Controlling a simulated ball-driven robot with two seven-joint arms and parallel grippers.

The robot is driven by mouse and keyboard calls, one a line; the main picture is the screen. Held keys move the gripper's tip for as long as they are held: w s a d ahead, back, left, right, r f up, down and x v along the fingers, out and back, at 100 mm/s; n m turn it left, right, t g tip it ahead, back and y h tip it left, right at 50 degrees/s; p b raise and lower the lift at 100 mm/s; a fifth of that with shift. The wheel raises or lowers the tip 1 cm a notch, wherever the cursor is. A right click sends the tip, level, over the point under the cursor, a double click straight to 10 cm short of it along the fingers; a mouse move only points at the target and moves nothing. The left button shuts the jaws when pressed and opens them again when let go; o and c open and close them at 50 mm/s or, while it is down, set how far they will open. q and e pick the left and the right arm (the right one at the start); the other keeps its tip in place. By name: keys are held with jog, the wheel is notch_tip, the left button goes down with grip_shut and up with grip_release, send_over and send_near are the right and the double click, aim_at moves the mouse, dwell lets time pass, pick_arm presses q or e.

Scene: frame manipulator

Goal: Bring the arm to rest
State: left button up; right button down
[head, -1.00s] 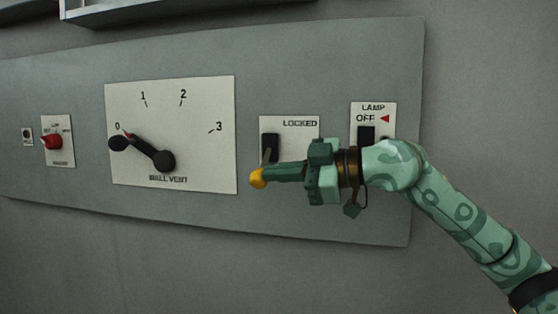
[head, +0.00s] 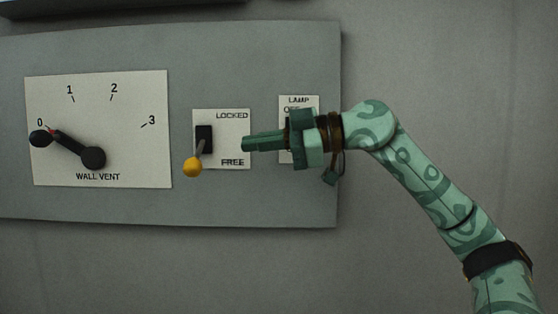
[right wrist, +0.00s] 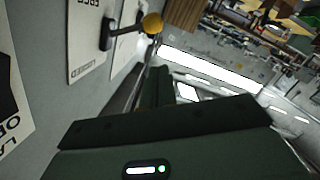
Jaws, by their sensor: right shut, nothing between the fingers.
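My right gripper (head: 246,143) is shut and empty in the head view. It points left, in front of the right part of the panel. The yellow knob (head: 192,167) of the LOCKED/FREE lever is left of the fingertips and a little lower, with a visible gap between them. The lever tilts down toward the FREE label. The same yellow knob (right wrist: 152,24) shows near the top of the right wrist view, beyond the gripper fingers. My left gripper is in neither view now.
The grey panel (head: 255,205) carries a WALL VENT dial (head: 130,110) with its black pointer handle (head: 92,157) set at 0. A LAMP plate (head: 299,101) is partly hidden behind my right gripper. Bare grey wall (head: 450,90) lies to the right of the panel.

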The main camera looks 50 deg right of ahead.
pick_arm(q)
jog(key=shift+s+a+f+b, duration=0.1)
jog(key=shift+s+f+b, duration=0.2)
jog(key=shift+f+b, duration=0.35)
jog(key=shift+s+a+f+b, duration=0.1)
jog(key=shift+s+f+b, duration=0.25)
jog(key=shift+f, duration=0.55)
pick_arm(e)
jog(key=shift+v, duration=1.85)
